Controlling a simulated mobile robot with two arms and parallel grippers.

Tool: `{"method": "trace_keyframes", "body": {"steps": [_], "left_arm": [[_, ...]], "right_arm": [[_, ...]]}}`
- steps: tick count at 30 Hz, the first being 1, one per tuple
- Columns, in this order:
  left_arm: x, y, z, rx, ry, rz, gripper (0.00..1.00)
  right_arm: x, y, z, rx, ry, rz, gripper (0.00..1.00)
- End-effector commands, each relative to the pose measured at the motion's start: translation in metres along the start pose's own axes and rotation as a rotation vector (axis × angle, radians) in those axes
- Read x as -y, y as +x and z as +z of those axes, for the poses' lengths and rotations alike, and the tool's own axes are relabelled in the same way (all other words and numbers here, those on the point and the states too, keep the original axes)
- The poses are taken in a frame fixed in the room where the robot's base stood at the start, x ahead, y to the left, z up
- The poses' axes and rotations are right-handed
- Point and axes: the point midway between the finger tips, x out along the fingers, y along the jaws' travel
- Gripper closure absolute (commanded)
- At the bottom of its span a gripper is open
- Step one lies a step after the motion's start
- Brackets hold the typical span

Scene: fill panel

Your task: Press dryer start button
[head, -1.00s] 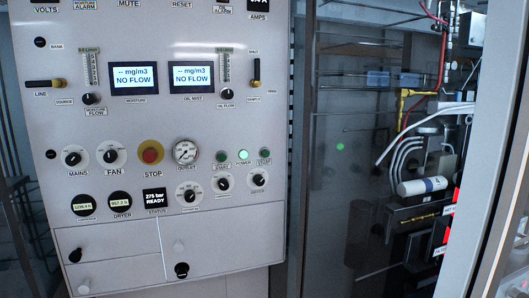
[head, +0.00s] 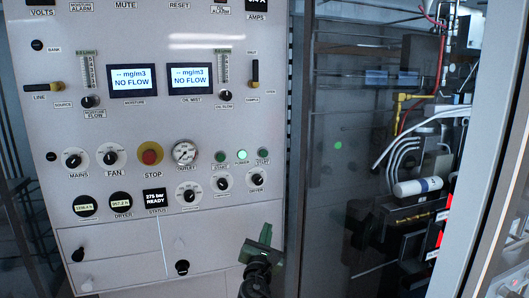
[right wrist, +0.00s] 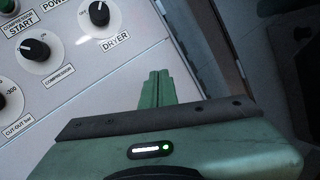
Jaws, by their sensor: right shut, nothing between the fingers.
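The white control panel (head: 120,120) fills the left and middle of the head view. A green button (head: 263,156) with a START label sits above the DRYER knob (head: 256,180). Another green button (head: 221,157), also labelled START, sits further left. My right gripper (head: 265,234) is shut and empty, low in front of the panel's lower right, below the DRYER knob and apart from the buttons. In the right wrist view its fingers (right wrist: 158,86) point up, below and right of the DRYER knob (right wrist: 99,13). The button above that knob is out of that view. My left gripper is not in view.
A lit POWER lamp (head: 242,156) sits between the two green buttons. A red STOP button (head: 150,153) and the OUTLET gauge (head: 185,152) are to their left. Right of the panel are dark glass and a grey frame post (head: 480,180), with pipes behind.

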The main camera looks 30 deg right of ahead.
Motion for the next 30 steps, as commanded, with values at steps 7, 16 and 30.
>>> {"method": "trace_keyframes", "body": {"steps": [7,16,30], "left_arm": [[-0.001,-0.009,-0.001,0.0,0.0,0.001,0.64],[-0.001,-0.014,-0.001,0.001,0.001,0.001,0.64],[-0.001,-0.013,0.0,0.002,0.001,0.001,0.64]], "right_arm": [[-0.031,0.004,0.119,0.235,-0.116,-0.015,1.0],[-0.044,-0.007,0.197,0.396,-0.191,-0.06,1.0],[-0.045,-0.008,0.204,0.413,-0.199,-0.068,1.0]]}}
